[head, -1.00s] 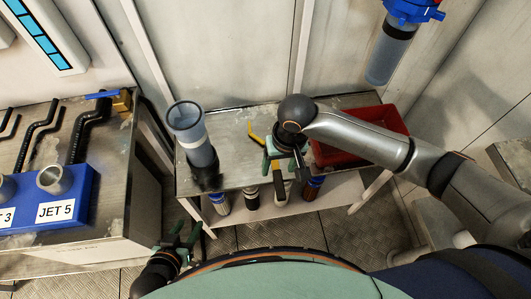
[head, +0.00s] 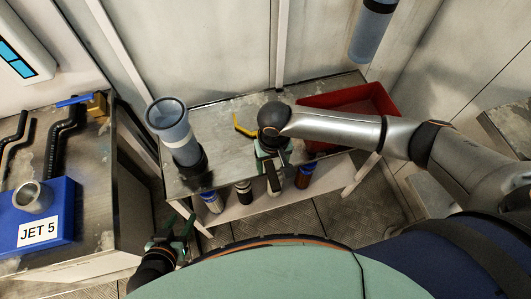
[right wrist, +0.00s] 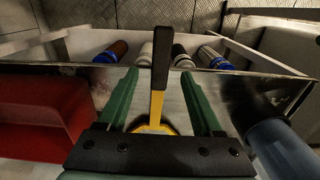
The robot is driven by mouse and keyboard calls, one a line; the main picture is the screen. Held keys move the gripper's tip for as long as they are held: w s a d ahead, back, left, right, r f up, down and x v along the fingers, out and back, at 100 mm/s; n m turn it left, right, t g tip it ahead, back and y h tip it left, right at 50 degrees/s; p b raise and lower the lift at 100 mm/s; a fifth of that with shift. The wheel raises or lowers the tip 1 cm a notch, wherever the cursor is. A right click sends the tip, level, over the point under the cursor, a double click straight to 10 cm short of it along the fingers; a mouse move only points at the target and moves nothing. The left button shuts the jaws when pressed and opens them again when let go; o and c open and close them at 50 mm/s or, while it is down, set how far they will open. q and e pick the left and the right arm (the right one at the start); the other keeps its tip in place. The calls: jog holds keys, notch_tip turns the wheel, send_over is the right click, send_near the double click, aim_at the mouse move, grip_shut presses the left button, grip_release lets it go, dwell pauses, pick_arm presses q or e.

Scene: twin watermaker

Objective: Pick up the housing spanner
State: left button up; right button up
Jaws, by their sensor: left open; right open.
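The housing spanner has a yellow end (head: 243,126) lying on the metal bench, partly hidden behind my right wrist in the head view. In the right wrist view its black handle (right wrist: 160,58) and yellow shaft (right wrist: 156,105) run between the fingers of my right gripper (right wrist: 159,82), and the handle reaches past the bench edge. My right gripper (head: 273,160) is open over the bench's front edge, with a finger on each side of the spanner and visible gaps. My left gripper (head: 178,226) is open and empty, low in front of the bench.
A red bin (head: 355,97) stands right of the spanner. A clear housing (head: 173,130) stands at the bench's left end. Several capped cylinders (head: 243,193) stand on the lower shelf. A blue JET 5 block (head: 62,215) sits on the left bench.

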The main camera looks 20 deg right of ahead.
aim_at(272, 173)
notch_tip(272, 173, down, 4)
jog(key=shift+s+r+b, duration=0.1)
jog(key=shift+r+b, duration=0.1)
jog(key=shift+b, duration=0.1)
grip_shut()
dwell(0.3)
dwell(1.0)
